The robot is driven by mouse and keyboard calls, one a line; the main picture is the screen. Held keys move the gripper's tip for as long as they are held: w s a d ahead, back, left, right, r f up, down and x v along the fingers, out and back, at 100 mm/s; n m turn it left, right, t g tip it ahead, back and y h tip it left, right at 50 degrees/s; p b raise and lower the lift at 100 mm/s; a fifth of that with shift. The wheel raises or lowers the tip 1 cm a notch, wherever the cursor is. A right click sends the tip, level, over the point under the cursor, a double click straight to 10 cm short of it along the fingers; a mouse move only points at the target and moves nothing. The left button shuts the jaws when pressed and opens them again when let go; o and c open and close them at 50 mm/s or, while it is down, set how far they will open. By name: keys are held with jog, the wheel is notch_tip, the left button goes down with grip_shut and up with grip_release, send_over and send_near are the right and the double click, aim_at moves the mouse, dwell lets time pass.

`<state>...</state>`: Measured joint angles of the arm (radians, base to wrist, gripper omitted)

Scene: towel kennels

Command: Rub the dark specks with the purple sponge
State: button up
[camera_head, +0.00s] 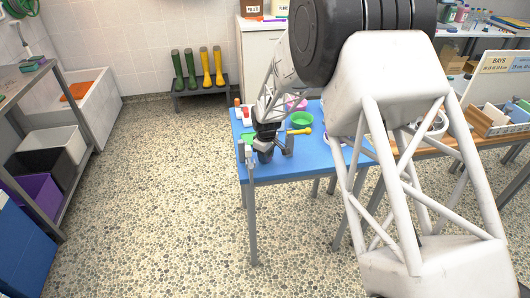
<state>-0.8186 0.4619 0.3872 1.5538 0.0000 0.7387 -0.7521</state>
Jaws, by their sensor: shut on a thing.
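My gripper (266,152) is low over the near left part of the blue table (310,167). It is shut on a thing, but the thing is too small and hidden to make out. I cannot pick out the purple sponge for sure. A pinkish-purple item (297,105) shows on the table behind my gripper, partly hidden by my arm. I cannot see any dark specks; my gripper and arm cover much of the tabletop.
A green bowl (302,119) and a yellow-ended item (300,131) are right of my gripper. Orange, red and white items (243,113) stand at the table's left back corner. A wooden table (447,143) with a wire basket adjoins at right. The floor at left is clear.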

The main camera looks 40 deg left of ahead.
jog(key=shift+s+d+f, duration=0.1)
jog(key=shift+s+d, duration=0.15)
jog(key=shift+w+a+r, duration=0.2)
jog(key=shift+w+a, duration=0.05)
jog(key=shift+w+a+f, duration=0.25)
jog(key=shift+w+a, duration=0.05)
jog(key=shift+w, duration=0.05)
jog(key=shift+w+a+r, duration=0.15)
jog(key=shift+a+r, duration=0.05)
jog(key=shift+r, duration=0.05)
jog(key=shift+w+a, duration=0.55)
jog(key=shift+w+a+r, duration=0.15)
jog(key=shift+r, duration=0.05)
notch_tip(320, 180, up, 7)
jog(key=shift+r, duration=0.15)
